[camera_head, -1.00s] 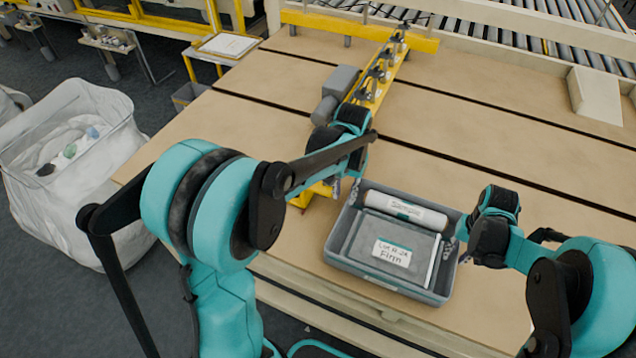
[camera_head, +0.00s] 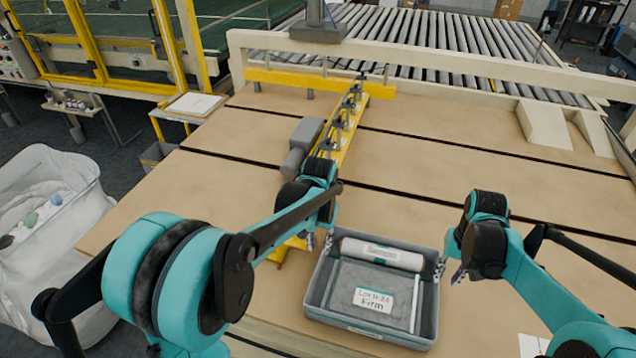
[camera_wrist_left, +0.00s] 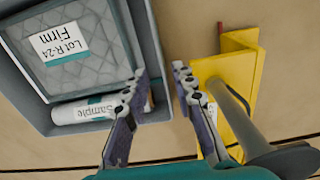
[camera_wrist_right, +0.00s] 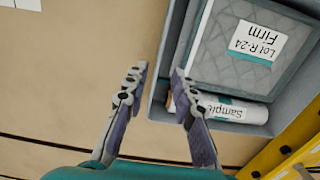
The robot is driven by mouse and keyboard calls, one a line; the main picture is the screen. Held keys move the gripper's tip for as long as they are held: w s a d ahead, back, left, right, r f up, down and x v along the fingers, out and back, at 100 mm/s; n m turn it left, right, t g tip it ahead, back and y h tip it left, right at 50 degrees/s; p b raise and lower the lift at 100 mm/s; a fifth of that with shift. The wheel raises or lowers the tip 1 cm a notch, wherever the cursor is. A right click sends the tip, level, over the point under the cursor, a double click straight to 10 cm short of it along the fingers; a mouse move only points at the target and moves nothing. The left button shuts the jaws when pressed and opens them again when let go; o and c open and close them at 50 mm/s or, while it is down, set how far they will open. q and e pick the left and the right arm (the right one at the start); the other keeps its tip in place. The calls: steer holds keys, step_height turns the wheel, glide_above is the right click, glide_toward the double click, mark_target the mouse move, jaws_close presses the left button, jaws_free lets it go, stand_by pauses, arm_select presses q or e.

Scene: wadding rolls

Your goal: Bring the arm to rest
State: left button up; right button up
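A grey tray (camera_head: 371,333) sits on the tan table near its front edge. It holds a white roll labelled "Sample" (camera_head: 382,253) and a grey quilted pad with a card reading "Lot R-24 Firm" (camera_head: 374,299). My left gripper (camera_head: 320,240) is open at the tray's left wall; in the left wrist view the gripper (camera_wrist_left: 158,80) has one finger by the wall and one outside, nothing between. My right gripper (camera_head: 449,271) is open at the right wall; in the right wrist view the gripper (camera_wrist_right: 156,80) is also empty. Contact with the walls cannot be told.
A yellow rail with clamps (camera_head: 347,125) and a grey motor (camera_head: 302,142) stand behind the tray. A white bin bag (camera_head: 55,250) stands left of the table. A roller conveyor (camera_head: 430,45) lies beyond the beam. The table right of the tray is mostly clear.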

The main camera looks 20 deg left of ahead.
arm_select(q)
steer(key=shift+s+r, duration=0.1)
arm_select(e)
steer(key=shift+r, duration=0.1)
